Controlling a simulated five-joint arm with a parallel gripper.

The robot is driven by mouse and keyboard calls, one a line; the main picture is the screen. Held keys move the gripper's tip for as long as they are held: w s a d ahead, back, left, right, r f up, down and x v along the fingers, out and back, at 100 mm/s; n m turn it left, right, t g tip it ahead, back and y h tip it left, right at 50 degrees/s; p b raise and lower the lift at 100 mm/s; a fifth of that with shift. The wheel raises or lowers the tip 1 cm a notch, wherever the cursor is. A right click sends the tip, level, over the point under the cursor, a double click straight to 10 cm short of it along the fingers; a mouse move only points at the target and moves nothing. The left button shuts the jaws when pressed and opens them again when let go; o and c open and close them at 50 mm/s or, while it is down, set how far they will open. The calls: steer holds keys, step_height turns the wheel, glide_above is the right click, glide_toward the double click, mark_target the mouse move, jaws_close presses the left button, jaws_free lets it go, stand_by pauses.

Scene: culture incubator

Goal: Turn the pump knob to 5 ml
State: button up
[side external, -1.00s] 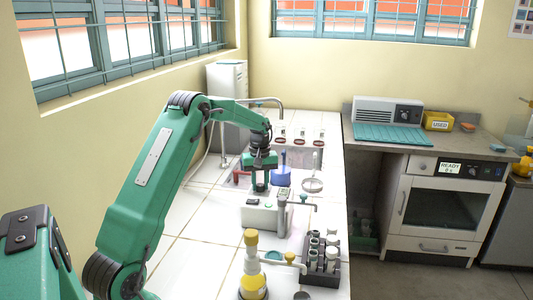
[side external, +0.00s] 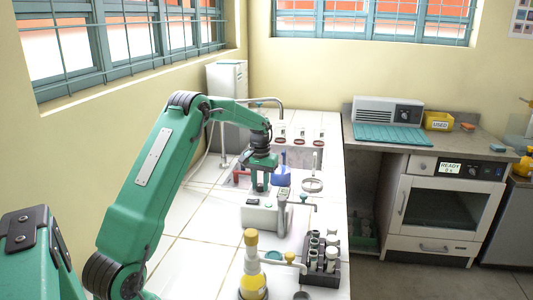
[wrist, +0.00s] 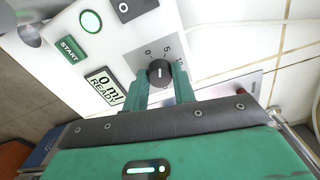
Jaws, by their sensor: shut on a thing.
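The pump is a white box (side external: 258,216) on the tiled bench in the side view. In the wrist view its panel (wrist: 110,52) shows a green START button, a display (wrist: 105,86) reading "0 ml READY" and a dark round knob (wrist: 160,73). The knob sits on a grey scale plate marked 0, 5 and 10. Its pale mark shows, but I cannot tell exactly which number it points to. My gripper (side external: 260,190) is over the pump, its green fingers (wrist: 158,84) shut on the knob's sides.
A yellow-filled bottle (side external: 252,280) and a dark tube rack (side external: 323,268) stand in front of the pump. A blue vessel (side external: 281,176) and a ring stand (side external: 312,185) are behind it. Bare white tiles lie left of the pump.

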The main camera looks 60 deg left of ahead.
mark_target(260, 184)
steer(key=shift+m, duration=1.6)
steer(key=o, duration=1)
steer(key=shift+r, duration=0.2)
steer(key=shift+r, duration=3.75)
